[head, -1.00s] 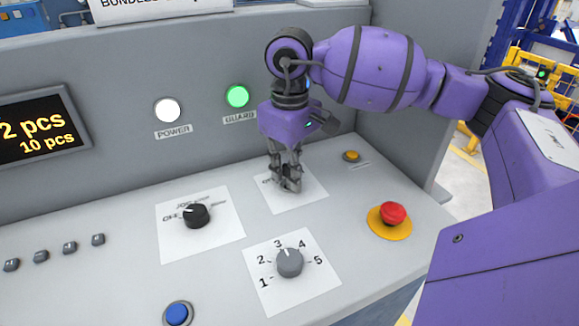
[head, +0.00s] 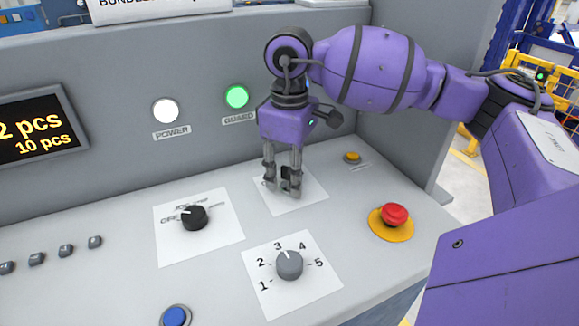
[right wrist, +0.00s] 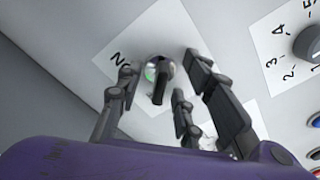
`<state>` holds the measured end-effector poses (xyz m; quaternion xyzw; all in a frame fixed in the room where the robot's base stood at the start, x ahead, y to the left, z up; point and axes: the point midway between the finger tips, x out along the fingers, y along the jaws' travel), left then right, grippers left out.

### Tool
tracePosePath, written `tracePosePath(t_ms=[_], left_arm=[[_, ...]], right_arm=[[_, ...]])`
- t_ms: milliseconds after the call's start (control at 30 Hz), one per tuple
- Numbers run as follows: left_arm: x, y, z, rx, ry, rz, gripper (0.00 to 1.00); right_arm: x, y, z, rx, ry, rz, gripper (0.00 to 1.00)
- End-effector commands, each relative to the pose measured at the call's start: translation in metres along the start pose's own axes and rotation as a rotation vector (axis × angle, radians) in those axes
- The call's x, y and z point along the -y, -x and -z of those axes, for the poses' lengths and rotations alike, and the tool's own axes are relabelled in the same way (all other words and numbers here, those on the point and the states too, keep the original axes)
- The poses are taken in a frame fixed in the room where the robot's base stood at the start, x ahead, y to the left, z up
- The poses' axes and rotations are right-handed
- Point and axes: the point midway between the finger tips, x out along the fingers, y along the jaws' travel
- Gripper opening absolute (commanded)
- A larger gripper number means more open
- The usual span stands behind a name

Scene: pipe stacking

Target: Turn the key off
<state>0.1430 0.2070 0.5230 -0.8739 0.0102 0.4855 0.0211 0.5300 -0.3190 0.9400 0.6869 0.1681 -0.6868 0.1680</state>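The key (right wrist: 160,92) is dark and stands in a round, shiny lock (right wrist: 158,68) on a white label plate (right wrist: 152,30). In the head view the plate (head: 308,193) shows, but the key is mostly hidden by my gripper. My right gripper (head: 284,187) points down over the plate. In the right wrist view it (right wrist: 160,73) is open, with fingers on both sides of the key and visible gaps between them and it. Letters on the plate are partly covered by a finger. My left gripper is not in view.
A black selector knob (head: 194,217) is left of the key plate. A grey numbered dial (head: 289,264) is in front. A red emergency button (head: 395,214) and a small orange button (head: 352,157) are to the right. The panel's back wall (head: 200,65) rises close behind my gripper.

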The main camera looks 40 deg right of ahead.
Motion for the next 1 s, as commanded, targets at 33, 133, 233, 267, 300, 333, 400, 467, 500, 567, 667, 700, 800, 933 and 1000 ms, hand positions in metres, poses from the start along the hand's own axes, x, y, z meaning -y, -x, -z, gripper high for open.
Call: tracePosePath(t_ms=[33, 133, 233, 267, 300, 333, 400, 467, 500, 567, 667, 700, 800, 933, 1000], left_arm=[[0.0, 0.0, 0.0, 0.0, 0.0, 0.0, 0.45], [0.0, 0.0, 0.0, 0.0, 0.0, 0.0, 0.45], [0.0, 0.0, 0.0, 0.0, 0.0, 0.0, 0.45], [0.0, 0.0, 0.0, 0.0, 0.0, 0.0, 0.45], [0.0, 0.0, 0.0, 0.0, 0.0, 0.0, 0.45], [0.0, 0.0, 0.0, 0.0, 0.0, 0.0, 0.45], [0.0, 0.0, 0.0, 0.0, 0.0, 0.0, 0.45], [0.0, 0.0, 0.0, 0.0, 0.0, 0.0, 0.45], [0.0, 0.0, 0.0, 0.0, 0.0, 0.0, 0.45], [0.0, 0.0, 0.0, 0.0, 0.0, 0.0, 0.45], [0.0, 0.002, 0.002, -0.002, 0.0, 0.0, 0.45], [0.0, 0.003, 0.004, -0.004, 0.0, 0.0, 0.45], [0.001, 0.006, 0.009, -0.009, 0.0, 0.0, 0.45], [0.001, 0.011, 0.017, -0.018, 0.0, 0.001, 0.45], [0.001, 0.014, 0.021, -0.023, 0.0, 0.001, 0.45]], right_arm=[[0.0, 0.0, 0.0, 0.0, 0.0, 0.0, 0.34], [0.0, 0.0, 0.0, 0.0, -0.001, 0.0, 0.34], [0.0, 0.0, 0.0, 0.0, -0.001, 0.0, 0.34], [0.0, 0.0, 0.0, 0.0, -0.001, 0.0, 0.34], [0.0, 0.0, 0.0, 0.0, -0.001, 0.0, 0.34], [0.0, 0.0, 0.0, 0.0, -0.001, 0.0, 0.34], [0.0, 0.0, 0.0, 0.0, -0.001, 0.0, 0.34], [0.0, 0.0, 0.0, 0.0, -0.001, 0.0, 0.34], [0.0, 0.0, 0.0, 0.0, -0.001, 0.0, 0.34], [0.0, 0.0, 0.0, 0.0, -0.001, 0.0, 0.34], [0.0, 0.004, 0.0, -0.001, -0.001, 0.0, 0.34], [0.0, 0.007, 0.0, -0.001, -0.001, -0.001, 0.34], [0.0, 0.017, 0.0, -0.002, -0.001, -0.001, 0.34], [0.0, 0.03, 0.001, -0.003, -0.001, -0.001, 0.34], [0.0, 0.037, 0.0, -0.003, -0.001, -0.001, 0.34]])
